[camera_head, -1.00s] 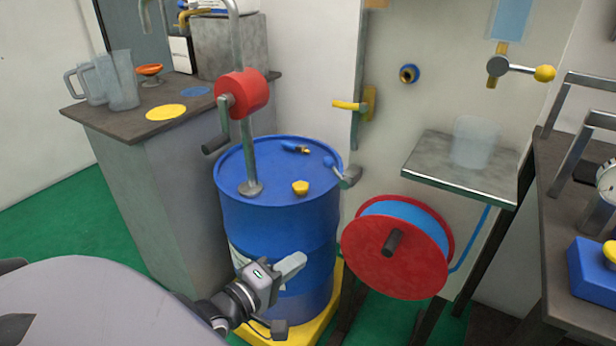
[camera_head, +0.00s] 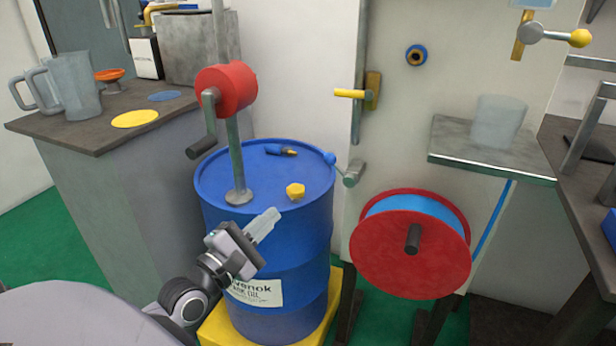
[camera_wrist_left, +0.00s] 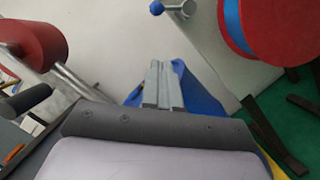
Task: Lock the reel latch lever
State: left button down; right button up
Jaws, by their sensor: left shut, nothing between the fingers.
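The latch lever (camera_head: 342,168) is a short grey arm with a blue ball end and a grey hub. It sits on the pale panel's left edge, just above and left of the reel (camera_head: 385,258), which has red flanges and blue hose. The lever also shows at the top of the left wrist view (camera_wrist_left: 172,8), its ball to the left of the hub. My left gripper (camera_head: 272,215) is shut and empty, in front of the blue drum, below and left of the lever and apart from it. Its fingers (camera_wrist_left: 165,70) point toward the lever in the wrist view. My right gripper is not in view.
The blue drum (camera_head: 265,245) carries a hand pump with a red head (camera_head: 226,90) and crank, close to my left gripper. A small shelf (camera_head: 490,160) with a clear cup juts out above the reel. A counter (camera_head: 60,135) with jugs stands at left.

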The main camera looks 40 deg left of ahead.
pick_arm(q)
jog(key=shift+a+r+n, duration=0.25)
jog(key=shift+a+n, duration=0.15)
jog(key=shift+a, duration=0.1)
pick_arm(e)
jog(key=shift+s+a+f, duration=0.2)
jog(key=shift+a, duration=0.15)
pick_arm(q)
jog(key=shift+w, duration=0.15)
send_near(340, 170)
jog(key=w+a, duration=0.4)
jog(key=a, duration=0.2)
jog(key=shift+w+d+r, duration=0.4)
jog(key=shift+d+r, duration=0.05)
jog(key=shift+d, duration=0.15)
jog(key=shift+w+d+r, duration=0.4)
jog(key=shift+d, duration=0.25)
jog(key=shift+w, duration=0.1)
